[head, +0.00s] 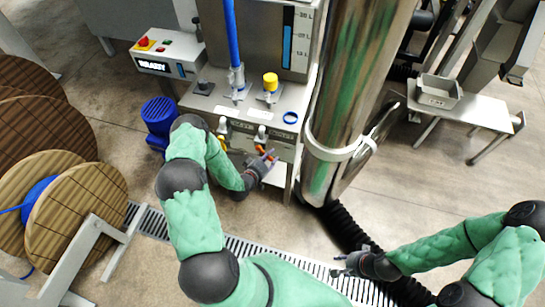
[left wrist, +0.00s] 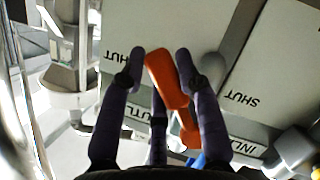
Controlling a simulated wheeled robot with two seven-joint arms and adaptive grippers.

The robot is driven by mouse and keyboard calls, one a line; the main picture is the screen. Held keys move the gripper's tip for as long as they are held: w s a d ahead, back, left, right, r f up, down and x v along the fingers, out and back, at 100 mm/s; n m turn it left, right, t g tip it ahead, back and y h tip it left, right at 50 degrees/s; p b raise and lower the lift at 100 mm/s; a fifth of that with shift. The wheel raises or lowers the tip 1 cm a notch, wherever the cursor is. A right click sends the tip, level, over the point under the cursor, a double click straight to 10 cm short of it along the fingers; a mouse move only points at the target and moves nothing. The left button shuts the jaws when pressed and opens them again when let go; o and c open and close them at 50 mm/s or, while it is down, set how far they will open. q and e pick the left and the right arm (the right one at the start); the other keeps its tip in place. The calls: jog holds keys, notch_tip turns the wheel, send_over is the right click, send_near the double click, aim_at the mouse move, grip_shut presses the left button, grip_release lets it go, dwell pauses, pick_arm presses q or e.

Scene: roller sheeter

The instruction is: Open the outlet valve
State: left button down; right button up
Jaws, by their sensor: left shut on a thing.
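The orange valve handle (left wrist: 168,80) lies between the fingers of my left gripper (left wrist: 160,66) in the left wrist view, and the fingers are shut on it. Light panels marked SHUT (left wrist: 242,98) are behind it. In the head view my left gripper (head: 267,158) is at the front of the machine's panel, with a bit of orange showing at its fingertips. How far the handle is turned is not clear. My right gripper (head: 342,269) is low at the right, away from the valves, too small to tell open from shut.
A bench (head: 259,112) with a blue cylinder and yellow-capped fitting stands above the valves. A large metal column (head: 346,100) rises close to the right of my left gripper. Wooden cable reels (head: 98,205) stand at the left. A black hose (head: 345,232) runs near my right arm.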

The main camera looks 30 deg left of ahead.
pick_arm(q)
jog(key=shift+s+a+f+m+g+y+b, duration=0.15)
jog(key=shift+a+f+m+g+y+b, duration=0.15)
jog(key=shift+a+m+y, duration=0.55)
jog(key=shift+s+a+f+m+g+y+b, duration=0.15)
jog(key=shift+a+f+m+y+b, duration=0.2)
jog(key=shift+a+m, duration=0.55)
jog(key=shift+s+a+f+m+g+y+b, duration=0.1)
jog(key=shift+a+f+m+g+y+b, duration=0.15)
jog(key=shift+a+m+y, duration=0.65)
jog(key=shift+d+m, duration=0.25)
jog(key=shift+d, duration=0.1)
jog(key=c, duration=0.9)
grip_release()
jog(key=shift+o, duration=0.2)
jog(key=shift+f, duration=0.1)
jog(key=shift+s+d, duration=0.1)
jog(key=v, duration=1.2)
jog(key=shift+a, duration=0.2)
